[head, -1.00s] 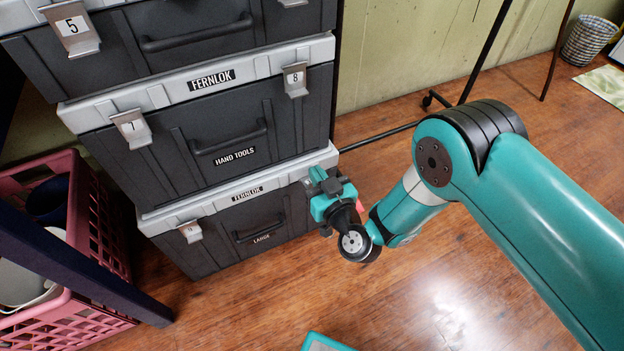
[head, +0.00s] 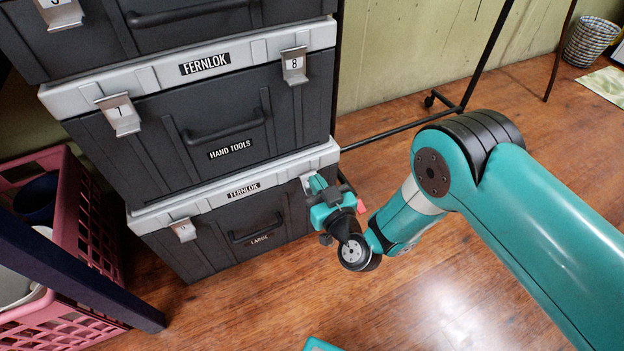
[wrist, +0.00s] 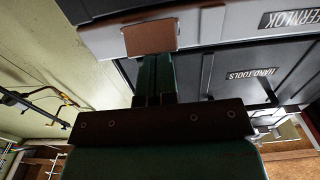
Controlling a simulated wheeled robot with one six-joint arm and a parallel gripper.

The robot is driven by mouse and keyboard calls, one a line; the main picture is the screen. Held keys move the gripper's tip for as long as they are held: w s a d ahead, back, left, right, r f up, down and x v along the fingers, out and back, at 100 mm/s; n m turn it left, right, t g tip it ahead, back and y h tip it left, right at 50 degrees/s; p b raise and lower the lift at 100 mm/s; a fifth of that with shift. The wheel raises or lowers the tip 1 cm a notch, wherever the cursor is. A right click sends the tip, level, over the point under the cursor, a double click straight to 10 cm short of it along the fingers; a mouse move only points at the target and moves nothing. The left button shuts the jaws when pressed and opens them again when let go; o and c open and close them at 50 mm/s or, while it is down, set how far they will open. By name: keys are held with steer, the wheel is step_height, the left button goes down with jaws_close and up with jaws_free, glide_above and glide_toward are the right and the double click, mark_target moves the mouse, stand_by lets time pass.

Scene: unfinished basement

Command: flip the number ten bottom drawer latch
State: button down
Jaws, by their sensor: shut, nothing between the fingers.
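The bottom drawer (head: 215,242) is a dark grey FERNLOK case with a light grey rim and a LARGE label. Its right-hand latch (head: 306,181) shows only as a sliver behind my gripper (head: 318,187), and its number is hidden. In the wrist view, a brownish metal latch plate (wrist: 150,37) lies right at the tips of my gripper (wrist: 154,62). The fingers are shut together with nothing between them. I cannot tell whether they touch the plate. The bottom drawer's left latch (head: 184,230) is down against the front.
Above are the HAND TOOLS drawer (head: 160,155) with latch 7 (head: 119,115) and latch 8 (head: 294,66), and another drawer. A pink basket (head: 85,225) and a dark blue bar (head: 75,270) stand left. A thin black stand (head: 462,106) is behind. The wooden floor at right is mostly clear.

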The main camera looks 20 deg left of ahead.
steer(key=shift+f+b, duration=0.4)
steer(key=shift+f, duration=0.2)
steer(key=shift+r, duration=0.1)
steer(key=shift+r+p, duration=0.1)
steer(key=shift+p, duration=0.6)
steer(key=shift+s+d+p, duration=0.45)
steer(key=shift+d+p, duration=0.05)
steer(key=shift+p, duration=1.9)
steer(key=shift+s+d+p, duration=0.4)
steer(key=shift+d+p, duration=0.05)
steer(key=shift+p, duration=1.5)
steer(key=p+v, duration=0.2)
steer(key=p, duration=0.1)
steer(key=shift+s+d, duration=0.15)
steer(key=shift+d, duration=0.1)
